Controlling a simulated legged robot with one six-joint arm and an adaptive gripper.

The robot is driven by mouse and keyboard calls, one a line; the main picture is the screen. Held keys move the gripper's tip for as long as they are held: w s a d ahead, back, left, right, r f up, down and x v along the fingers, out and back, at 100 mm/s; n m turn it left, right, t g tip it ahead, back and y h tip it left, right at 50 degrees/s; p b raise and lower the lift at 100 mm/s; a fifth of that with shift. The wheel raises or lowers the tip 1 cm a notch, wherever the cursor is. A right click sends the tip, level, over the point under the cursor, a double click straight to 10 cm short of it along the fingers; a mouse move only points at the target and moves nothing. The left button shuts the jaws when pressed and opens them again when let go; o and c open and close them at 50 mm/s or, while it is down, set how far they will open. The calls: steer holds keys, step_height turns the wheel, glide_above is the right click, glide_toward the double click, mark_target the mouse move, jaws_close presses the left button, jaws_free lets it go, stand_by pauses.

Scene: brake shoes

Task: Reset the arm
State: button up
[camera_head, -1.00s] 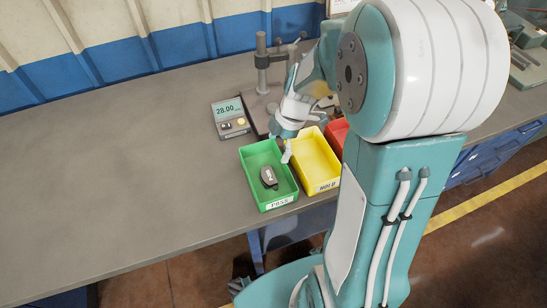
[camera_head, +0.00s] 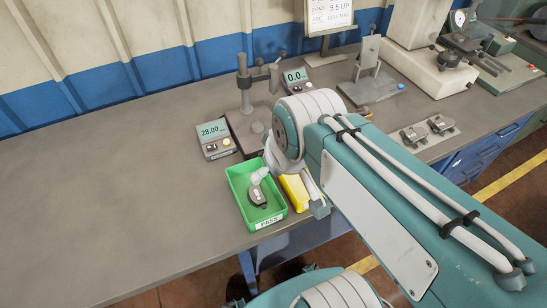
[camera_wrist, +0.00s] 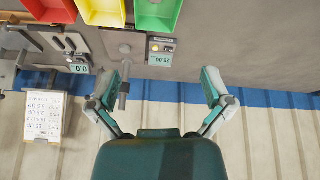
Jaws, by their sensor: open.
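My gripper (camera_wrist: 168,88) is open in the wrist view, with nothing between its fingers. In the head view, its pale end (camera_head: 260,176) shows over the green PASS bin, partly hidden by my arm. A dark brake shoe (camera_head: 258,197) lies inside the green bin (camera_head: 236,186). The wrist view looks past the fingers at the bench back and wall, with the green bin's edge (camera_wrist: 158,14) at the top.
The yellow bin (camera_head: 293,190) is mostly covered by my arm. A red bin (camera_wrist: 48,10) shows in the wrist view. A gauge reading 28.00 (camera_head: 214,138) and a post stand (camera_head: 245,88) are behind the bins. Two brake shoes (camera_head: 427,131) lie at right. The bench's left is clear.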

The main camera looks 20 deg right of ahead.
steer(key=shift+s+r+m+t, duration=0.15)
steer(key=shift+s+r+m, duration=0.05)
steer(key=shift+s+m, duration=0.3)
steer(key=shift+s+r+m+t, duration=0.2)
steer(key=shift+s+m, duration=0.2)
steer(key=shift+m, duration=0.2)
stand_by(0.5)
